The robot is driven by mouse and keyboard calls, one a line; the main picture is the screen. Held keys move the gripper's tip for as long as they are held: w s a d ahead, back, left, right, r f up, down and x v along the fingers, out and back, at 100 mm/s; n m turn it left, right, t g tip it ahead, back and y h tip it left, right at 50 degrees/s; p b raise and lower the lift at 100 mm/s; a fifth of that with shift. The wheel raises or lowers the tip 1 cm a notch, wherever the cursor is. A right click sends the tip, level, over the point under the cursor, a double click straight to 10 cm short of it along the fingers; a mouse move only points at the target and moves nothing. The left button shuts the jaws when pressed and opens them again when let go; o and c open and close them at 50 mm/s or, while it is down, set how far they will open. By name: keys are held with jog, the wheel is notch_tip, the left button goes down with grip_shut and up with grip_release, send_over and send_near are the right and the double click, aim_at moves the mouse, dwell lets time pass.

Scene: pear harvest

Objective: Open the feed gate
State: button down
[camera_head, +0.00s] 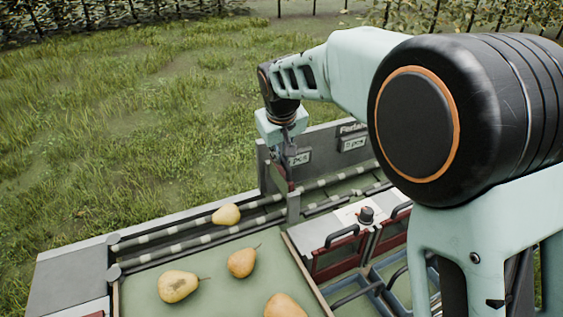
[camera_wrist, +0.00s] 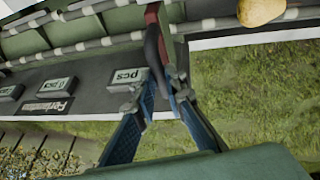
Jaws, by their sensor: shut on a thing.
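The feed gate (camera_wrist: 151,13) is a narrow red panel standing across the roller conveyor, with a dark curved handle (camera_wrist: 154,48). In the wrist view my gripper (camera_wrist: 158,88) has its blue fingers closed around the lower part of this handle. In the head view my gripper (camera_head: 287,158) points down at the gate (camera_head: 283,186) beside the grey back wall. One yellow pear (camera_head: 226,214) lies on the conveyor rollers left of the gate; it also shows at the top right of the wrist view (camera_wrist: 262,11). The gripper and nearby post partly hide the gate in the head view.
Several pears, such as one pear (camera_head: 178,286), lie on the green tray (camera_head: 225,296) in front of the conveyor. A dark knob (camera_head: 366,214) and red-fronted compartments (camera_head: 340,256) with black handles stand to the right. Open grass lies behind.

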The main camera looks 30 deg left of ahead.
jog(key=shift+r, duration=0.95)
jog(key=shift+f, duration=0.1)
jog(key=c, duration=2)
grip_release()
jog(key=shift+f, duration=0.1)
jog(key=shift+o, duration=0.2)
jog(key=v, duration=1.2)
